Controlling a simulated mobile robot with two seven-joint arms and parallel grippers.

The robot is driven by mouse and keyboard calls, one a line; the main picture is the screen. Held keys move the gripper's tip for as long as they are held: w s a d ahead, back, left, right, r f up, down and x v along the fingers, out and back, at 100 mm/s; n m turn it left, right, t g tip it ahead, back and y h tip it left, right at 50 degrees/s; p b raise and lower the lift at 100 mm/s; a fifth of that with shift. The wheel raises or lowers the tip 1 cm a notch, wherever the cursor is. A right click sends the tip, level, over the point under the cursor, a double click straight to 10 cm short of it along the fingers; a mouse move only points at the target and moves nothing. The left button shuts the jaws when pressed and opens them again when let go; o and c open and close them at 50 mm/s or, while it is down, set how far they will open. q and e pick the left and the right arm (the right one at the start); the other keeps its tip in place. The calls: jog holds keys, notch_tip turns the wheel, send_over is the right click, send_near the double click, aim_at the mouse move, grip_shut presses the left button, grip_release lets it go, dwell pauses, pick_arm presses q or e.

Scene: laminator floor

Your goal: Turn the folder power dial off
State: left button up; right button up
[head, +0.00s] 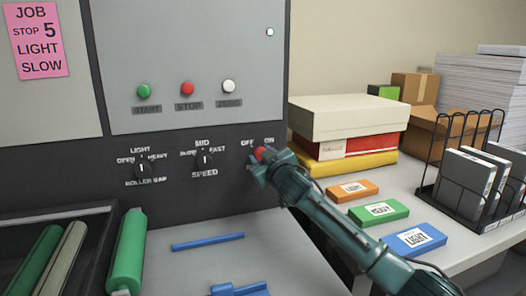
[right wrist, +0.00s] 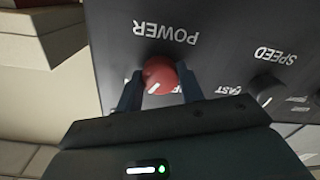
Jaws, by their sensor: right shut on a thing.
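The power dial is a red round knob (head: 259,153) on the dark panel, under the OFF and ON labels. In the right wrist view, which shows the panel upside down, the red dial (right wrist: 160,72) sits below the POWER label, and its white mark points down-left, toward the ON side. My right gripper (head: 255,160) is at the dial. Its two fingers (right wrist: 158,92) stand on either side of the knob and are shut on it. The fingers and palm hide part of the OFF and ON labels. My left gripper is not in view.
Left of the dial are the speed knob (head: 205,160) and roller gap knob (head: 142,169). Start (head: 144,91), stop (head: 187,88) and a white button (head: 229,86) are above. Boxes (head: 345,117), labelled blocks (head: 379,212) and a wire rack (head: 435,190) stand right.

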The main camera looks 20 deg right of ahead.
pick_arm(q)
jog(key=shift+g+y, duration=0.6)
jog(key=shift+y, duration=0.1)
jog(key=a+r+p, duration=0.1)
jog(key=p, duration=0.3)
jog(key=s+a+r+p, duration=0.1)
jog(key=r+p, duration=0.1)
jog(key=p, duration=0.3)
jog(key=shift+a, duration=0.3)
pick_arm(e)
jog(key=n, duration=1.4)
jog(key=shift+a+n+h, duration=0.1)
jog(key=shift+n+h, duration=0.2)
jog(key=shift+n, duration=0.1)
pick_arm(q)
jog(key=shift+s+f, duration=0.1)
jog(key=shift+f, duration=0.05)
pick_arm(e)
jog(key=shift+f, duration=0.1)
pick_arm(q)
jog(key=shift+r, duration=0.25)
pick_arm(e)
jog(key=o, duration=1)
jog(key=shift+s, duration=0.1)
